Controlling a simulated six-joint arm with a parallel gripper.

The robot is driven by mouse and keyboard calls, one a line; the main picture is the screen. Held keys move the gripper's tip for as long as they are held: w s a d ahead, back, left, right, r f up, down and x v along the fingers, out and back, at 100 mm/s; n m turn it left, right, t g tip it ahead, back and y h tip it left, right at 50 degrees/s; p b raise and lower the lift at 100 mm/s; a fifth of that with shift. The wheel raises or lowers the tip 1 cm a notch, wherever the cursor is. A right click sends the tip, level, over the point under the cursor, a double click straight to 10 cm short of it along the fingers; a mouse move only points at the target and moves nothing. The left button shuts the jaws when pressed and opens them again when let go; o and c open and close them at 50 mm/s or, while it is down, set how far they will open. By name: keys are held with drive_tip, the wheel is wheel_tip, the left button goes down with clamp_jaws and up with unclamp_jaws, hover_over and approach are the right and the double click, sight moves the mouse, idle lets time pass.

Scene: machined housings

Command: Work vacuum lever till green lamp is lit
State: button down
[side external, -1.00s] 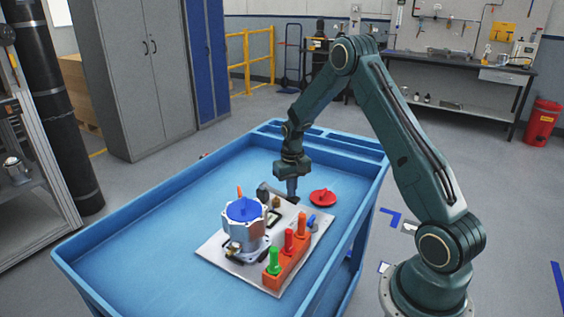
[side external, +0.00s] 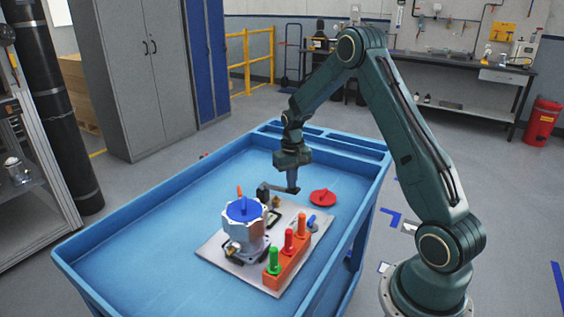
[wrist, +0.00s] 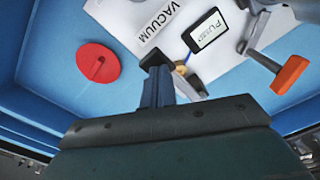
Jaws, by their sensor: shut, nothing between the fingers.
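My gripper (side external: 293,188) points down over the back of the grey plate (side external: 214,248), its fingers shut with nothing between them. A dark lever-like bar (side external: 277,188) runs from a dark block (side external: 262,192) to the fingertips; I cannot tell whether they touch. In the wrist view the gripper (wrist: 158,65) covers much of this spot, beside the VACUUM label (wrist: 160,22). A small framed label (wrist: 206,32) starting "PU" lies to its right. A green peg-like part (side external: 273,261) stands on an orange block (side external: 285,268); I cannot tell whether it is a lamp or lit.
A silver housing with a blue cap (side external: 244,209) stands on the plate. Red and orange pegs (side external: 288,240) stand beside the green one. A red disc (side external: 323,198) lies right of the gripper. The blue tray (side external: 130,232) is clear at left.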

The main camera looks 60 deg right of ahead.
drive_tip(key=shift+r, duration=1.3)
drive_tip(key=shift+f, duration=0.25)
drive_tip(key=shift+f, duration=2.65)
drive_tip(key=shift+r, duration=2.9)
